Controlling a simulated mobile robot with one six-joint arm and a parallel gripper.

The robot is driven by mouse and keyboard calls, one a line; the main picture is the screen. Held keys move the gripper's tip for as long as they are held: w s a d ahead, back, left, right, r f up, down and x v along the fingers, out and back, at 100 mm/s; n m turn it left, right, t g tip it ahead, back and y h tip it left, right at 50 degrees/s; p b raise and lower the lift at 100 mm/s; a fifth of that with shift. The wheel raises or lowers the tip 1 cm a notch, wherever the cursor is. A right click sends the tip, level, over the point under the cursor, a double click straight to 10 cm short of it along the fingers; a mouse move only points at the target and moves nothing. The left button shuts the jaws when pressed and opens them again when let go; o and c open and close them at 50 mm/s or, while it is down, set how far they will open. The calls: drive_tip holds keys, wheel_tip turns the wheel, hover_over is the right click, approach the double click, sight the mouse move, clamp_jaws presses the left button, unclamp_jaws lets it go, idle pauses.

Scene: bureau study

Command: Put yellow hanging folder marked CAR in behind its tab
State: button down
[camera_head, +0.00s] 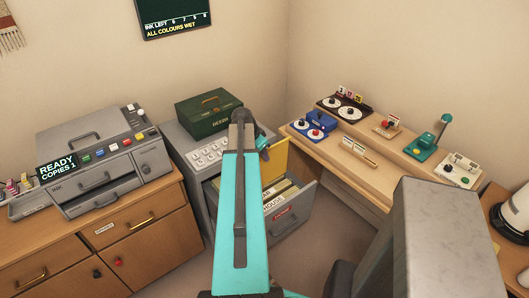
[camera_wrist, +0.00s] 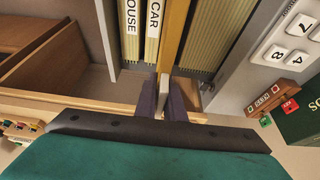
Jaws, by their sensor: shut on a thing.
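My gripper (camera_wrist: 164,100) is shut on the yellow hanging folder (camera_wrist: 174,42), seen edge-on in the wrist view. In the head view the folder (camera_head: 280,160) shows upright at the open drawer, rising above its files, partly behind my arm. The white CAR tab (camera_wrist: 154,30) stands just left of the folder in the wrist view, with the HOUSE tab (camera_wrist: 131,25) further left. More cream files (camera_wrist: 222,35) lie to the folder's right. How deep its lower edge sits is hidden. In the head view my gripper (camera_head: 263,146) is mostly hidden behind my arm.
The grey drawer (camera_head: 294,214) is pulled out of the grey cabinet (camera_head: 173,141). A green box (camera_head: 208,112) stands on top, beside number keys (camera_head: 208,155). A printer (camera_head: 92,155) is left; a wooden desk with devices (camera_head: 368,160) is right.

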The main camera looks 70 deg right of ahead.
sight(263, 184)
drive_tip(key=shift+f+b, duration=0.5)
drive_tip(key=shift+f, duration=0.95)
drive_tip(key=shift+w, duration=0.15)
drive_tip(key=shift+f, duration=0.15)
drive_tip(key=shift+f+b, duration=5.25)
drive_tip(key=shift+f, duration=2.7)
drive_tip(key=c, duration=1.8)
unclamp_jaws()
drive_tip(key=shift+o, duration=0.2)
drive_tip(key=shift+a+r, duration=0.1)
